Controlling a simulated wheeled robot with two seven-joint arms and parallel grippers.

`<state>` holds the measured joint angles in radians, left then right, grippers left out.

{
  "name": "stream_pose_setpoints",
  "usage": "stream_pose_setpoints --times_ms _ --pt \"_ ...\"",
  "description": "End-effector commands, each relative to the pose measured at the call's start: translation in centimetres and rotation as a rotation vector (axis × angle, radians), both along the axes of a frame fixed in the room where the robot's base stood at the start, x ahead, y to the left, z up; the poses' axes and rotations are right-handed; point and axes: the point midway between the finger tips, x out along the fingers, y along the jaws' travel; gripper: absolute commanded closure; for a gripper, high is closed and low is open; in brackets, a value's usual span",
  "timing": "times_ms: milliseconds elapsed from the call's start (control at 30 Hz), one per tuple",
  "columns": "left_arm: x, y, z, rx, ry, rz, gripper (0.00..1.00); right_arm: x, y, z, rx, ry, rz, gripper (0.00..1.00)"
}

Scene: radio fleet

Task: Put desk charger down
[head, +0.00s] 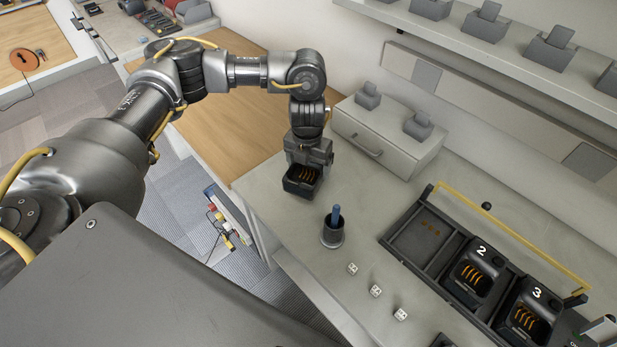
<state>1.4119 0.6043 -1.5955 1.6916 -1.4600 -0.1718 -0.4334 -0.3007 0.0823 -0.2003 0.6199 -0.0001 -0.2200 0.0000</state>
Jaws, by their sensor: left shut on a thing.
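My left gripper (309,158) reaches down over the grey desk (290,222), near its left edge. It is shut on the desk charger (300,190), a small black cradle with orange contacts inside. The charger looks roughly level. It is at or just above the desk top; I cannot tell if it touches. The gripper's fingertips are partly hidden by its own body and the charger. My right gripper is not in view.
A pen cup (332,233) stands close to the right of the charger. A charger rack (417,237) with numbered chargers 2 (474,273) and 3 (528,318) sits at right. A drawer unit (385,140) stands behind.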

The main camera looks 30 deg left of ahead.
Motion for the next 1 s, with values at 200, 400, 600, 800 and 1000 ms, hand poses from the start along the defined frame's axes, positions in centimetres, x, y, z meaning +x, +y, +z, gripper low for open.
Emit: stream_pose_setpoints --times_ms 200,400,600,800,1000 --pt "0.1 -0.1 -0.8 -0.001 -0.001 0.0 0.55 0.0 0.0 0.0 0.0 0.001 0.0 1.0" --pt "0.0 -0.1 -3.8 -0.001 0.001 0.002 0.55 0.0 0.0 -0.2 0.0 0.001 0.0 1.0" --pt "0.1 -0.1 -4.5 -0.001 -0.003 0.0 0.55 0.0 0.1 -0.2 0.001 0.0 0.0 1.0" --pt "0.1 -0.1 -4.6 -0.001 -0.002 0.0 0.55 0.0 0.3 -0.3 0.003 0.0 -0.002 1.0" --pt "0.0 0.0 -4.9 0.0 -0.001 0.0 0.07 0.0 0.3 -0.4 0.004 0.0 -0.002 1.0"
